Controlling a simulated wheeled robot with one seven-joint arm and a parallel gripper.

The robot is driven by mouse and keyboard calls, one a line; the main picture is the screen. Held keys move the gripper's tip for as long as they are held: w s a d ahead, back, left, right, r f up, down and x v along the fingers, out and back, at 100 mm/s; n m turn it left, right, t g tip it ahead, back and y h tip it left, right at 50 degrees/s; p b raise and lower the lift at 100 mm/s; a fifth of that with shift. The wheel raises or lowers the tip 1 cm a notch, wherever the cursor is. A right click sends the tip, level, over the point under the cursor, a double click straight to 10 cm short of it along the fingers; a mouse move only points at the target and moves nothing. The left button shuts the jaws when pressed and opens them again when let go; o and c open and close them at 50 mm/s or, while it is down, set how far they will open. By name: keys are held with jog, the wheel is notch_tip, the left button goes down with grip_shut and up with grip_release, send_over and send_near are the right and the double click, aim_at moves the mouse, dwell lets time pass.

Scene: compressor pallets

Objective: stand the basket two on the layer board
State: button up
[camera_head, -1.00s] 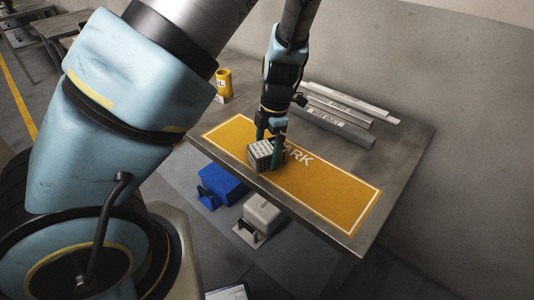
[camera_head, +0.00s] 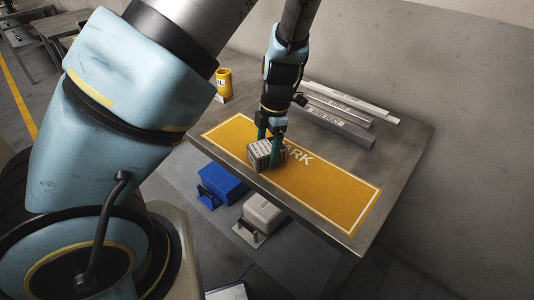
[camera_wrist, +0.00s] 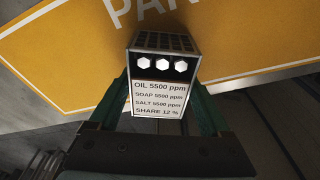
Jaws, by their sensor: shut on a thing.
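A small grey grid-sided basket (camera_head: 267,155) is at the near edge of the yellow PARK mat on the table. My gripper (camera_head: 270,143) is shut on it from above, with one green finger on each side. In the wrist view the basket (camera_wrist: 164,76) shows a white label with OIL, SOAP, SALT and SHARE lines and three white hexagons above it. No number two shows on it. I cannot tell whether its base touches the mat. I cannot pick out the layer board for certain in either view.
The yellow mat (camera_head: 325,190) is bare to the right of the basket. Long grey duct pieces (camera_head: 335,122) lie at the table's back. A yellow cup (camera_head: 223,82) stands at the back left. A blue unit (camera_head: 222,185) and a white unit (camera_head: 263,213) sit low before the table.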

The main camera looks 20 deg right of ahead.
grip_shut()
